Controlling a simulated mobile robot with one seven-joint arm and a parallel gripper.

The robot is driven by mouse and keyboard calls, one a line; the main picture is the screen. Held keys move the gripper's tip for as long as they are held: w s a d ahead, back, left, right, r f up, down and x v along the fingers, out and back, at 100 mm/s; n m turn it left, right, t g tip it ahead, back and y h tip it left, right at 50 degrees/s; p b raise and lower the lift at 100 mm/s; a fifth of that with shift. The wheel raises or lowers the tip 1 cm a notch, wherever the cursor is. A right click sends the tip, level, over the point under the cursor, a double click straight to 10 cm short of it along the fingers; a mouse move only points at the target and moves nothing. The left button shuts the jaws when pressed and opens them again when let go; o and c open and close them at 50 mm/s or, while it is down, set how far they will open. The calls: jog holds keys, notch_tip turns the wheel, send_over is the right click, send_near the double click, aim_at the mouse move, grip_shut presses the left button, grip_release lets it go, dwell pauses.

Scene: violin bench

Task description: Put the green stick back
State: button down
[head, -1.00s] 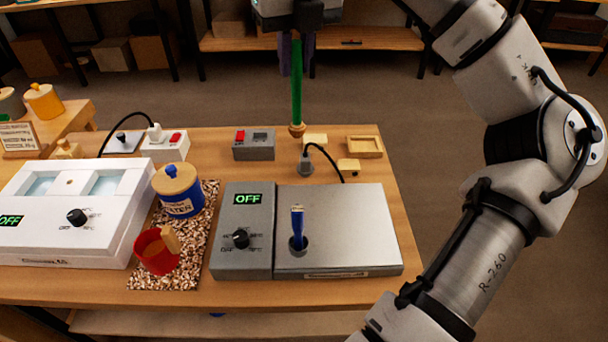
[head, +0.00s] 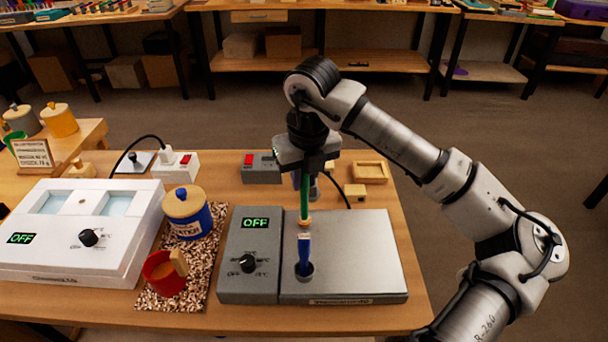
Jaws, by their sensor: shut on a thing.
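My gripper (head: 305,182) points down and is shut on the green stick (head: 305,203). The stick hangs upright below the fingers, with a brownish knob at its lower end. In the picture this end is just above the top of the blue stick (head: 304,248), near the back edge of the steel-topped box (head: 365,255). I cannot tell how high it is above the box or whether it touches anything. The blue stick stands upright in a dark round holder on that box. The green stick's upper part is hidden by the gripper.
The grey control unit (head: 250,285) reads OFF. A blue jar (head: 188,220) and red cup (head: 163,280) stand on a speckled mat (head: 206,262), beside a white device (head: 60,255). A small wooden tray (head: 370,172), a yellow block (head: 355,191) and a cable lie behind.

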jog(key=shift+f, duration=0.15)
jog(key=shift+f+b, duration=0.25)
jog(key=shift+b, duration=0.05)
jog(key=c, duration=1.3)
grip_release()
jog(key=shift+r, duration=0.1)
jog(key=r, duration=0.4)
jog(key=s+r, duration=0.1)
jog(key=r, duration=0.3)
jog(key=r+b, duration=0.1)
jog(key=r, duration=0.3)
jog(key=shift+s+d+r, duration=0.1)
jog(key=shift+s+d, duration=0.2)
jog(key=shift+s, duration=0.05)
